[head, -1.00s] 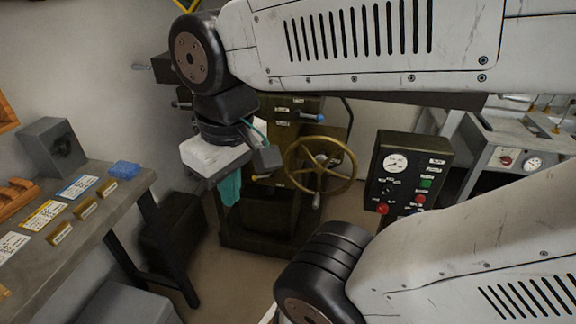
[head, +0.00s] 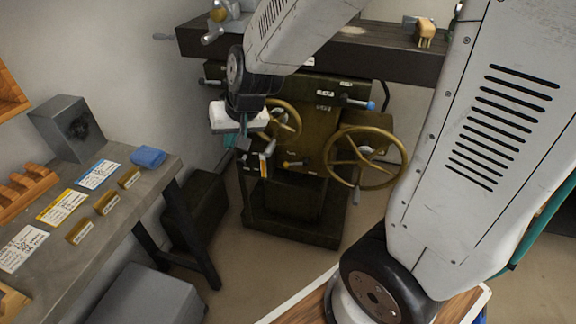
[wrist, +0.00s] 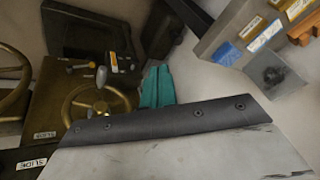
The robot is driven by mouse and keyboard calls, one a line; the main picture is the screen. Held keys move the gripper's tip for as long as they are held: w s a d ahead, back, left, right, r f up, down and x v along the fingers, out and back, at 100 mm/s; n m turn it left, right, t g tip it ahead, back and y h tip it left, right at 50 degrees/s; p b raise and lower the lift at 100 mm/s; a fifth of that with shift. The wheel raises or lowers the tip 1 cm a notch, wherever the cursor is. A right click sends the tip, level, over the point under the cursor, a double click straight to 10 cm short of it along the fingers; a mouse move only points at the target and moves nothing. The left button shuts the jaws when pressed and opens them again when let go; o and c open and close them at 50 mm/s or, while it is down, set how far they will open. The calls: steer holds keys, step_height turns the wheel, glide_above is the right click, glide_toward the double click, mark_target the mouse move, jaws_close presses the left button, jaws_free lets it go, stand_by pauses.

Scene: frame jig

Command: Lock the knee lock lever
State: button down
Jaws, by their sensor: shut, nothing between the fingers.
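The dark green machine (head: 300,140) carries several levers; I cannot tell for certain which is the knee lock lever. A blue-tipped handle (head: 366,104) is higher right. My gripper (head: 238,146) is shut and empty, left of these low levers and apparently apart from them. Its teal fingers (wrist: 158,72) show together in the wrist view.
Brass handwheels stand close by: a small one (head: 290,122) beside my gripper and a large one (head: 365,157) to the right. A workbench (head: 150,195) with cards and a blue cloth (head: 148,157) is at left. Floor (head: 240,265) in front is partly clear.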

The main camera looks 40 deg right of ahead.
steer(key=w+d+f+m+t+h, duration=0.1)
steer(key=w+f+m+h, duration=0.1)
steer(key=w+f, duration=0.75)
steer(key=m+t+h, duration=0.4)
steer(key=h, duration=1)
glide_above(287, 163)
steer(key=v, duration=0.3)
step_height(287, 163, down, 17)
steer(key=shift+s+d+f, duration=0.1)
steer(key=shift+d+f, duration=0.1)
steer(key=shift+f, duration=0.4)
steer(key=shift+s+d+f, duration=0.15)
steer(key=shift+d+f, duration=0.05)
steer(key=shift+f, duration=0.35)
steer(key=shift+d+f, duration=0.25)
steer(key=shift+f, duration=0.4)
steer(key=shift+n, duration=0.3)
